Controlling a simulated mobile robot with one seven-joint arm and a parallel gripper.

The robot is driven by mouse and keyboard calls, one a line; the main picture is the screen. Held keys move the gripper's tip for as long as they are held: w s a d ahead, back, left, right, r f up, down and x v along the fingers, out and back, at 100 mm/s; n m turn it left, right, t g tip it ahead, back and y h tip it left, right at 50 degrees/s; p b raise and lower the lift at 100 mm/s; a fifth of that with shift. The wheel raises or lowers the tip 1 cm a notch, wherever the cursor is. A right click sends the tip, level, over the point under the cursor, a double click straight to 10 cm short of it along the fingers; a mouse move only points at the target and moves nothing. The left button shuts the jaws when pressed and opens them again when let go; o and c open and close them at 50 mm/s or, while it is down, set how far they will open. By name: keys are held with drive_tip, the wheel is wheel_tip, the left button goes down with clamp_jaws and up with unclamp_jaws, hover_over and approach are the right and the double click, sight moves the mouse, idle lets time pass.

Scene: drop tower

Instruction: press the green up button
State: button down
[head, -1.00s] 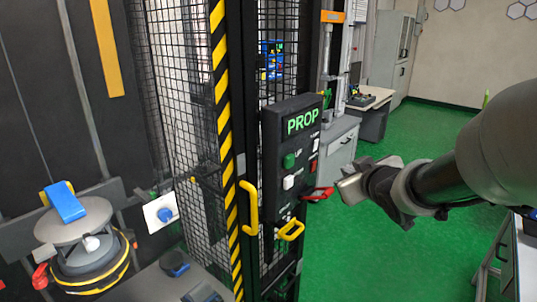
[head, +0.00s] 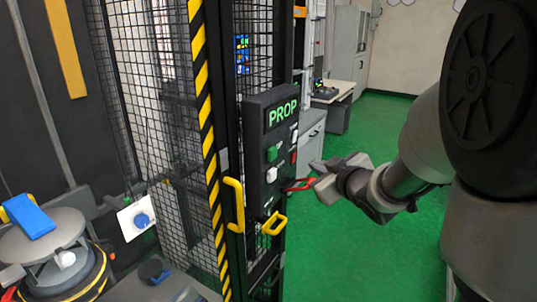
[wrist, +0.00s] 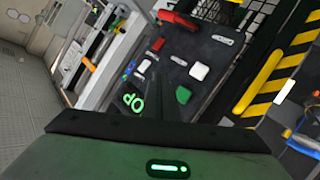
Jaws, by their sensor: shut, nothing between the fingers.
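The green up button (head: 272,155) is on the front of a dark control panel (head: 253,178) with a lit green "PROP" display. In the wrist view the green button (wrist: 183,95) shows on the tilted panel, above the gripper's dark body edge. My gripper (head: 318,180) is shut and empty. In the head view it is just right of the panel, a little lower than the green button, and no contact with it is visible. A white button (head: 272,174) sits directly below the green one.
A red handle (head: 298,185) shows by the panel's right side. Yellow handles (head: 234,205) stick out from the cage door below and left of the panel. A striped post (head: 206,120) and wire mesh stand at left. Green floor (head: 345,245) is open at right.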

drive_tip(key=w+a+b, duration=0.2)
drive_tip(key=w+a, duration=0.3)
drive_tip(key=a, duration=0.2)
drive_tip(key=shift+w+a+b, duration=0.1)
drive_tip(key=shift+b, duration=0.2)
idle(1.9)
drive_tip(key=shift+w+a, duration=0.2)
drive_tip(key=shift+a, duration=0.1)
drive_tip(key=shift+w+a+b, duration=0.3)
drive_tip(key=shift+a+b, duration=0.1)
drive_tip(key=shift+b, duration=0.1)
idle(0.9)
drive_tip(key=shift+d, duration=0.1)
drive_tip(key=shift+s+d, duration=0.6)
drive_tip(key=shift+d, duration=0.05)
drive_tip(key=shift+s+d+p, duration=0.5)
drive_tip(key=shift+s+d, duration=0.25)
drive_tip(key=shift+d, duration=0.3)
drive_tip(key=shift+s+d+p, duration=0.45)
drive_tip(key=shift+s+d, duration=0.25)
drive_tip(key=shift+d, duration=0.3)
